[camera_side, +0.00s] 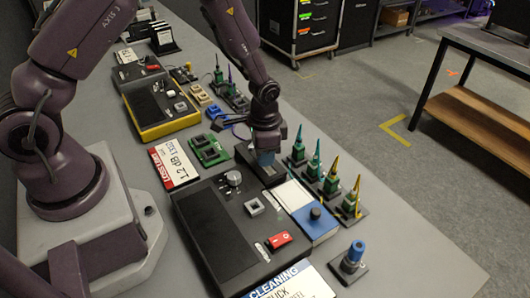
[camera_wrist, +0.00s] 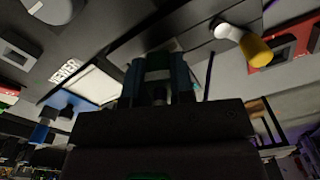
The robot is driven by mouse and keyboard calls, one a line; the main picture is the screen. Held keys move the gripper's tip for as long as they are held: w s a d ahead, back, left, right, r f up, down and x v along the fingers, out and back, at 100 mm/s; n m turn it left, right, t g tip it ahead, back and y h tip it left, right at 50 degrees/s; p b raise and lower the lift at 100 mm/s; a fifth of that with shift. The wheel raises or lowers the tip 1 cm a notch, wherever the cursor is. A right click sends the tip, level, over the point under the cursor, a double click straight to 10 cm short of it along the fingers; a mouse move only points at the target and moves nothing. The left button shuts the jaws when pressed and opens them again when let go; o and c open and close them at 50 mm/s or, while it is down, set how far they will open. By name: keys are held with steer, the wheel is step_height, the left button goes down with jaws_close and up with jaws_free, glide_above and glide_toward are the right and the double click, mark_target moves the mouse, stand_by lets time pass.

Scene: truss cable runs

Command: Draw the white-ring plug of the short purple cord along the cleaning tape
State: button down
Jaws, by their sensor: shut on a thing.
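My gripper (camera_side: 265,158) is low over a dark box in the middle of the bench in the side view. In the wrist view my gripper (camera_wrist: 158,88) is shut on a small plug (camera_wrist: 158,74) with a pale band, between two dark blue fingers. Most of the plug is hidden by the fingers. A thin dark line (camera_wrist: 210,76) beside the fingers may be the purple cord; its colour is unclear. The white strip (camera_side: 293,195), apparently the cleaning tape, runs from the blue cleaner body (camera_side: 319,224), just right of and nearer than my gripper. I cannot tell whether the plug touches it.
Several coned plugs (camera_side: 331,183) stand in a row along the bench's right side. A large black device (camera_side: 215,230) with a red switch (camera_side: 278,240) lies in front. A blue-topped post (camera_side: 355,255) stands near the edge. A white-and-yellow cylinder (camera_wrist: 245,45) shows in the wrist view.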

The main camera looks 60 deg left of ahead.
steer(key=shift+s+a, duration=0.1)
steer(key=shift+a, duration=0.55)
stand_by(0.3)
steer(key=shift+r, duration=0.1)
steer(key=shift+r, duration=2.7)
